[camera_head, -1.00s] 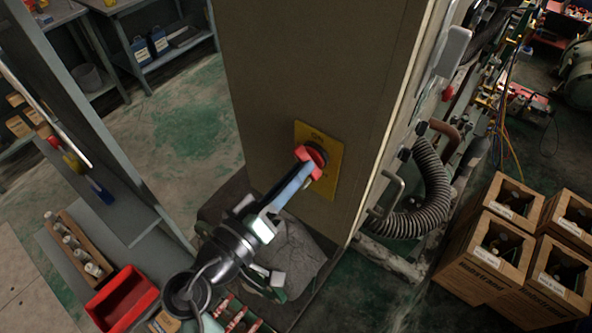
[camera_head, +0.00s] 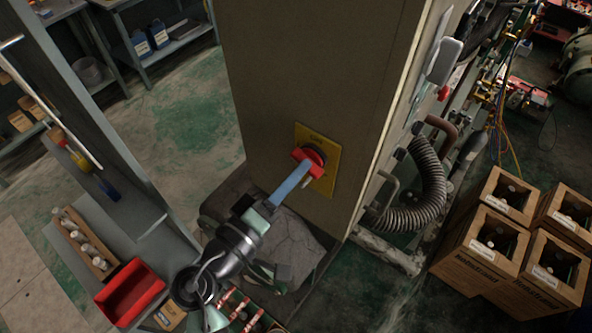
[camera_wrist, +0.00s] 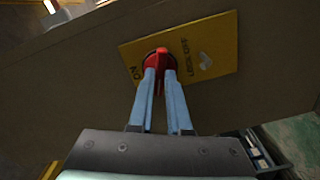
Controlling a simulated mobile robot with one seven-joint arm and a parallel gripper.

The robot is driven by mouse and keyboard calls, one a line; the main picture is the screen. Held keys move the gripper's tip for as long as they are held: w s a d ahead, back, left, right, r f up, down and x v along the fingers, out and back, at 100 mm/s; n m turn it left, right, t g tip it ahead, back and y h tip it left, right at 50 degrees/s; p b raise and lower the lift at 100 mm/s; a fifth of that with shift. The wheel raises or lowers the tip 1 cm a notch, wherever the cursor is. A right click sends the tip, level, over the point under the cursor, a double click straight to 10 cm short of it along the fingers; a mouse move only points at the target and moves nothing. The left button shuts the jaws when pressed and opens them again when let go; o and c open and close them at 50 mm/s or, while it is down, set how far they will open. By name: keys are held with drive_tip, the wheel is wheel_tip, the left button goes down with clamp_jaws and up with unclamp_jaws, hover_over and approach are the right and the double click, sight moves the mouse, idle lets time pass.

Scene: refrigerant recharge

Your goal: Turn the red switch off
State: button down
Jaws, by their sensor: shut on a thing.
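The red rotary switch (camera_head: 303,155) sits on a yellow plate (camera_head: 331,174) on the face of a tall brown-grey cabinet. In the wrist view the red handle (camera_wrist: 161,58) stands between my two blue fingertips. The plate (camera_wrist: 222,42) there reads ON at the left and LOCK/OFF at the right. The handle lies between these labels, along the line of my fingers. My gripper (camera_wrist: 160,73) is shut on the handle. In the head view my gripper (camera_head: 304,173) reaches it from the lower left. The fingers hide part of the handle.
The cabinet (camera_head: 300,60) fills the middle. A corrugated hose (camera_head: 432,185) and pipes run along its right side. Cardboard boxes (camera_head: 480,255) stand on the right. A red bin (camera_head: 130,292) and a bottle rack (camera_head: 85,243) lie at the lower left. Open floor (camera_head: 185,120) shows behind.

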drive_tip(key=shift+n+p, duration=1.3)
drive_tip(key=shift+n, duration=0.2)
drive_tip(key=c, duration=1.3)
unclamp_jaws()
drive_tip(key=shift+n, duration=0.3)
drive_tip(key=o, duration=0.4)
drive_tip(key=shift+a, duration=0.1)
drive_tip(key=shift+c, duration=0.2)
drive_tip(key=v, duration=0.9)
